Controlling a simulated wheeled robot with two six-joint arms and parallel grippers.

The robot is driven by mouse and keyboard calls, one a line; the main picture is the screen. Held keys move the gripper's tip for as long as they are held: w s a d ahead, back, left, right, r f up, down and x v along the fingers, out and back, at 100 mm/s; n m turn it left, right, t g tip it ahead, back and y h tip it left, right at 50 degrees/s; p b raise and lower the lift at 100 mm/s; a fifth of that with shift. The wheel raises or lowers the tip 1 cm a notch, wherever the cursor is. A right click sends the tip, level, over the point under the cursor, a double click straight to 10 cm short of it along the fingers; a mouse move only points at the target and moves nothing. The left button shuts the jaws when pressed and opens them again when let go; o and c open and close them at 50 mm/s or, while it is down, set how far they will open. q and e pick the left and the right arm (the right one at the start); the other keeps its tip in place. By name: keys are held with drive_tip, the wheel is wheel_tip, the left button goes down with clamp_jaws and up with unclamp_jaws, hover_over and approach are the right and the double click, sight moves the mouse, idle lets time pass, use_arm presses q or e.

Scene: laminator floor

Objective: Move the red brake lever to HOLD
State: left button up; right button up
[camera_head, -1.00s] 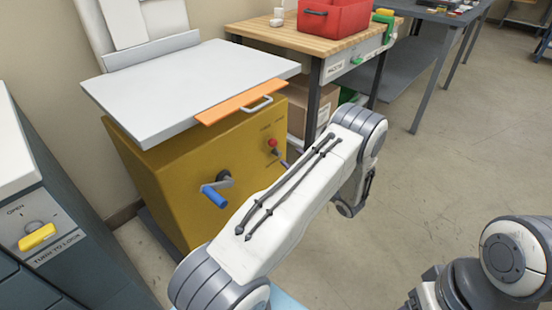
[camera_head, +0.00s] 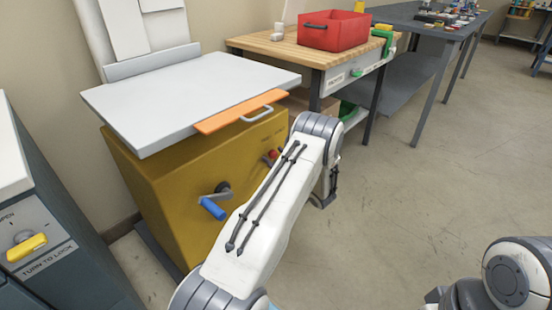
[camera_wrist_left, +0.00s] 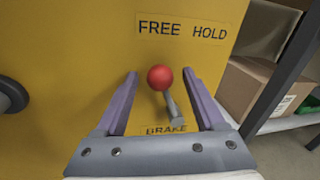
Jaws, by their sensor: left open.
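The red brake lever has a round red knob (camera_wrist_left: 160,77) on a short grey stem, on the yellow front panel of a cabinet. In the left wrist view the knob leans up and left from its pivot, below the word FREE; HOLD is to the right. My left gripper (camera_wrist_left: 160,74) is open, with one purple finger on each side of the knob and a gap visible on both sides. In the head view the red knob (camera_head: 273,154) shows just past my left arm, which hides most of the gripper. My right gripper is out of view.
A crank with a blue handle (camera_head: 212,208) is left of the lever. A white platen with an orange strip (camera_head: 230,115) overhangs the panel. A wooden bench with a red bin (camera_head: 335,30) stands behind; a cardboard box (camera_wrist_left: 255,95) is right of the panel.

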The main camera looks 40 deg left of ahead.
use_arm(q)
clamp_jaws()
idle(1.4)
